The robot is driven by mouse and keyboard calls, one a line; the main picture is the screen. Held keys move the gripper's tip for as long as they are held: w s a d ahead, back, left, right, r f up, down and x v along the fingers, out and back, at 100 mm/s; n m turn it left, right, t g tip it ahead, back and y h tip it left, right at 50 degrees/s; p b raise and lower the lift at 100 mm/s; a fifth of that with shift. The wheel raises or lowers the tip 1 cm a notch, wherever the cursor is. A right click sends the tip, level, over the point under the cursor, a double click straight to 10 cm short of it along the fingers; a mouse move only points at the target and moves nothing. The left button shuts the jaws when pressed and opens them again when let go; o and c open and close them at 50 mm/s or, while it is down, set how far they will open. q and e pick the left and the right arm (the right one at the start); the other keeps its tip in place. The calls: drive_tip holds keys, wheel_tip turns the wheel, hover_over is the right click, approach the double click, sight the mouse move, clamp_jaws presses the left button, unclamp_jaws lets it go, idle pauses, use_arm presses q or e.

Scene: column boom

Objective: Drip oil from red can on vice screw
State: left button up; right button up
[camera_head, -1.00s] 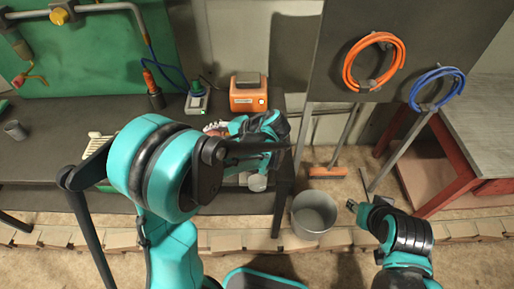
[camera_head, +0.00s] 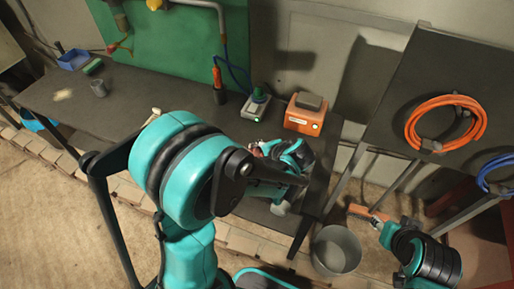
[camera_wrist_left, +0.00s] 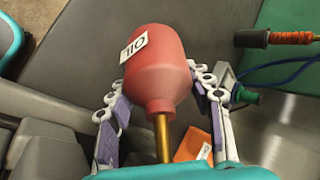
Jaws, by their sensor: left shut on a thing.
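The red oil can (camera_wrist_left: 158,70) has a white OIL label and a brass spout; it fills the middle of the left wrist view. My left gripper (camera_wrist_left: 165,105) is shut on it, with a finger on each side of its body. In the head view my left gripper (camera_head: 285,155) is over the right end of the dark bench, and only a bit of red shows beside it. My right gripper (camera_head: 390,228) is empty-looking, low on the right near the bucket; its jaw opening is unclear.
An orange box (camera_head: 303,115) and a green-topped device (camera_head: 256,103) stand behind my left gripper. A grey bucket (camera_head: 336,250) stands on the floor at the bench's right end. The bench's middle looks mostly clear.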

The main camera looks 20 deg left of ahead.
use_arm(q)
wheel_tip(320, 180, up, 3)
drive_tip(key=p, duration=0.2)
drive_tip(key=shift+p, duration=0.4)
drive_tip(key=r+h+p, duration=0.1)
drive_tip(key=d+r+h+p, duration=0.1)
drive_tip(key=p, duration=0.1)
drive_tip(key=r+h+p, duration=0.1)
drive_tip(key=p, duration=0.1)
drive_tip(key=shift+d+r+n+h, duration=0.1)
drive_tip(key=shift+d+n+h, duration=0.2)
drive_tip(key=shift+d+n, duration=0.1)
drive_tip(key=d+r+n+h+p, duration=0.1)
drive_tip(key=d+r+h+p, duration=0.3)
drive_tip(key=d+r+h, duration=0.1)
drive_tip(key=shift+w+r+h+p, duration=0.2)
drive_tip(key=shift+r+h+p, duration=0.1)
